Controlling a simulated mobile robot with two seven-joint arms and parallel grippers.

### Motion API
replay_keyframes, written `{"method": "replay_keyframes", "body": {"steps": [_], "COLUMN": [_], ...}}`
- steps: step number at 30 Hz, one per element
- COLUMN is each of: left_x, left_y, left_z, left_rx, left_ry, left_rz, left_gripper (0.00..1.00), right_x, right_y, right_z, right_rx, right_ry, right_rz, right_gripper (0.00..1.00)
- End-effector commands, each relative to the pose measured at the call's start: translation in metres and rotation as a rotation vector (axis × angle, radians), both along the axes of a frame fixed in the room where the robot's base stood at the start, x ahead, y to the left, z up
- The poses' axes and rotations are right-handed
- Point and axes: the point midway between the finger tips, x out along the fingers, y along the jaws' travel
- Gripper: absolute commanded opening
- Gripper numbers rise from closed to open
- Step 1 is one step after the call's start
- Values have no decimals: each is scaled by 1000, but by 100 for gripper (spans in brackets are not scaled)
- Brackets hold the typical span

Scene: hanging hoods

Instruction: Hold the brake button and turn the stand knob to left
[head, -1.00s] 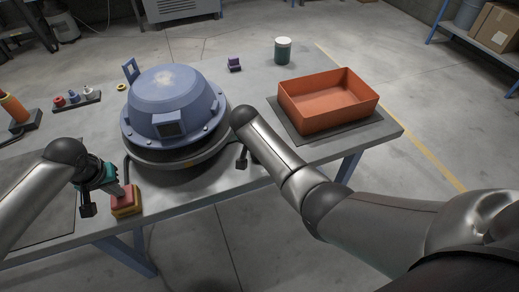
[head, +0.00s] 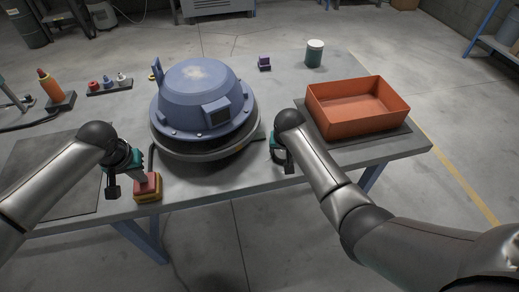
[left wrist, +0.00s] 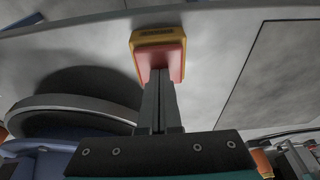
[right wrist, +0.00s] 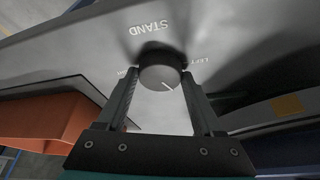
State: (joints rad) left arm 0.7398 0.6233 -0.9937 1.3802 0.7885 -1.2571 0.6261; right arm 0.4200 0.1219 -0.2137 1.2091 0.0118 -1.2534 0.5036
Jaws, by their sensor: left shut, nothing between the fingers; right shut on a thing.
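The brake button (head: 148,186) is a red cap on a yellow base near the table's front left edge; it also shows in the left wrist view (left wrist: 152,42). My left gripper (head: 141,180) is shut and empty, its fingertips (left wrist: 160,72) against the red cap. The stand knob (right wrist: 160,74) is a dark round knob on the pale panel under upside-down "STAND" lettering. The knob is hidden in the head view.
A blue domed hood (head: 203,95) stands on a dark round base between my arms. An orange bin (head: 358,121) sits on a dark mat at right. A lidded jar (head: 314,54) and small purple block (head: 264,63) are behind.

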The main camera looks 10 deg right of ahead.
Motion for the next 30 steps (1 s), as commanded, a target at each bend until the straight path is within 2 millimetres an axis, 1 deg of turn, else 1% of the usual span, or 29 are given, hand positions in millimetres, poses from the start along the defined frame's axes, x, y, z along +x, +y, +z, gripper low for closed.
{"method": "replay_keyframes", "body": {"steps": [1,21,30], "left_x": [-5,-5,-5], "left_y": [1,1,1], "left_z": [-6,-6,-6], "left_rx": [5,5,5], "left_ry": [15,15,15], "left_rz": [0,0,0], "left_gripper": [0,0,0], "right_x": [-1,-1,0], "right_y": [-4,-7,-8], "right_z": [-1,-1,-2], "right_rx": [-5,-5,-4], "right_ry": [4,5,6], "right_rz": [41,676,917], "right_gripper": [13,13,13]}}
